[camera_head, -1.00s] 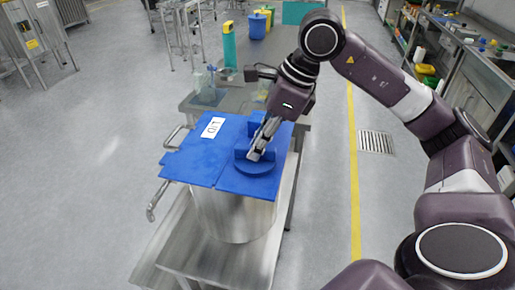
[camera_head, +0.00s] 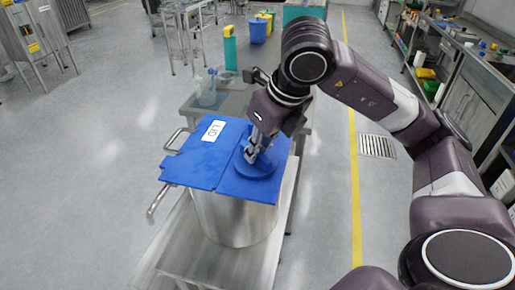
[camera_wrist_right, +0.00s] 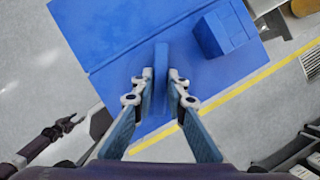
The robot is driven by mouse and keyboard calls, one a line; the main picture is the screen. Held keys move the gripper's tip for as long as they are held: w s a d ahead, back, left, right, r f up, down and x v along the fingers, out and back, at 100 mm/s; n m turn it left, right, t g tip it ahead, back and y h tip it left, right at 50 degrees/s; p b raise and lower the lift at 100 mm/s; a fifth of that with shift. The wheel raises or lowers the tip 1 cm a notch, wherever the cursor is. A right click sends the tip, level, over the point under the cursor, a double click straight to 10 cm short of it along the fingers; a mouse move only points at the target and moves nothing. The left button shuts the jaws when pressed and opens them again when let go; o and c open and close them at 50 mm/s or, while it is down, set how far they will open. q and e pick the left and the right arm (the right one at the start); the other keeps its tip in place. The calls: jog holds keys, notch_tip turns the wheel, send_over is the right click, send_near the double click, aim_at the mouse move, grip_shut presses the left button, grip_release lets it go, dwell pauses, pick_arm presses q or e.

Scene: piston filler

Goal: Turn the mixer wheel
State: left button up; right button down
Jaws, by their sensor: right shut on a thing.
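The mixer wheel (camera_head: 262,171) is a blue disc with an upright fin, set on the right part of the flat blue lid (camera_head: 195,165) of a steel vessel (camera_head: 230,222). My right gripper (camera_head: 251,155) comes down from above and is shut on the fin. In the right wrist view the fin (camera_wrist_right: 160,70) stands between the two fingers. My gripper hides part of the wheel in the head view. My left gripper is outside the head view; a dark gripper-like end (camera_wrist_right: 66,125) shows at the left of the right wrist view, too small to read.
The vessel stands on a steel cart (camera_head: 195,255) with side handles (camera_head: 158,203). A white label (camera_head: 213,131) lies on the lid. Behind it is a bench with a clear bottle (camera_head: 208,92) and a teal cylinder (camera_head: 229,52). Open floor lies to the left.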

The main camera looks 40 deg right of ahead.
jog(key=shift+r, duration=0.1)
dwell(0.4)
jog(key=c, duration=1.9)
grip_release()
jog(key=shift+c, duration=0.2)
jog(key=v, duration=1.2)
